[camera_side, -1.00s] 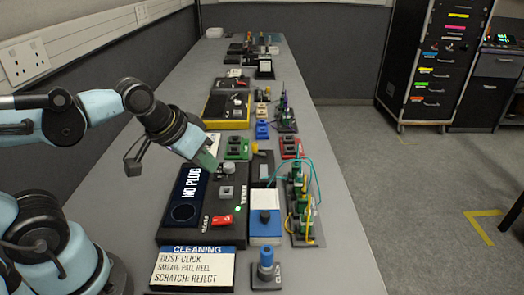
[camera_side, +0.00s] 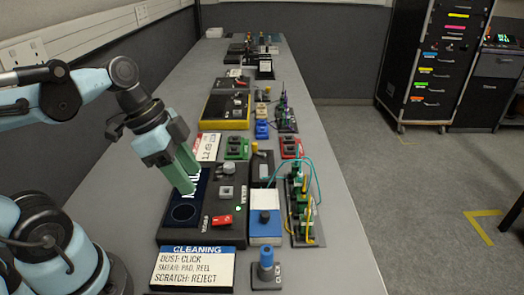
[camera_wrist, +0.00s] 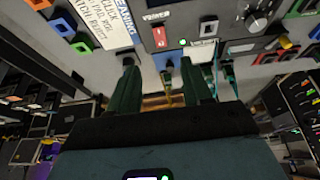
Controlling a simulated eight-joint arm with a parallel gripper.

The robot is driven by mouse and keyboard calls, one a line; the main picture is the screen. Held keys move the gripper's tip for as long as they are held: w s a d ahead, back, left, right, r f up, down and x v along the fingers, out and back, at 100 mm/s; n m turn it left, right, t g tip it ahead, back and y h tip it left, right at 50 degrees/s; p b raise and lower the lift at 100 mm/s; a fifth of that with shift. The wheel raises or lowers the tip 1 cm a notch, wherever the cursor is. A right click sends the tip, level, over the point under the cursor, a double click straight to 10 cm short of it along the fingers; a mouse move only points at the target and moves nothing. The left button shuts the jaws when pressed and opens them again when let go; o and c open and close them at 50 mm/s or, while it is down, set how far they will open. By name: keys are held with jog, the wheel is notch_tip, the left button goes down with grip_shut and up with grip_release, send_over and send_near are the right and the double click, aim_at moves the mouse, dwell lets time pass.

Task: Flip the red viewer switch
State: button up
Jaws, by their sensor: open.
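The red viewer switch (camera_side: 222,220) is a small rocker on the near edge of the black viewer box (camera_side: 232,190), beside lettering that looks like POWER. In the wrist view the red switch (camera_wrist: 161,36) shows at the top, ahead of and roughly between my fingers. My gripper (camera_side: 187,187) has green fingers pointing down over the box's dark screen, hiding part of its white text. It is apart from the switch, to its upper left. In the wrist view my gripper (camera_wrist: 160,68) is open, with nothing held between its fingers.
A green light (camera_side: 238,208) glows near the switch. A grey knob (camera_side: 227,192) sits behind it on the box. A CLEANING sign (camera_side: 193,268) lies in front. A blue-and-white box (camera_side: 265,225) and a cabled green rack (camera_side: 303,210) stand to the right.

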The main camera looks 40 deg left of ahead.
aim_at(221, 219)
jog(key=shift+x, duration=5.75)
jog(key=shift+c, duration=0.5)
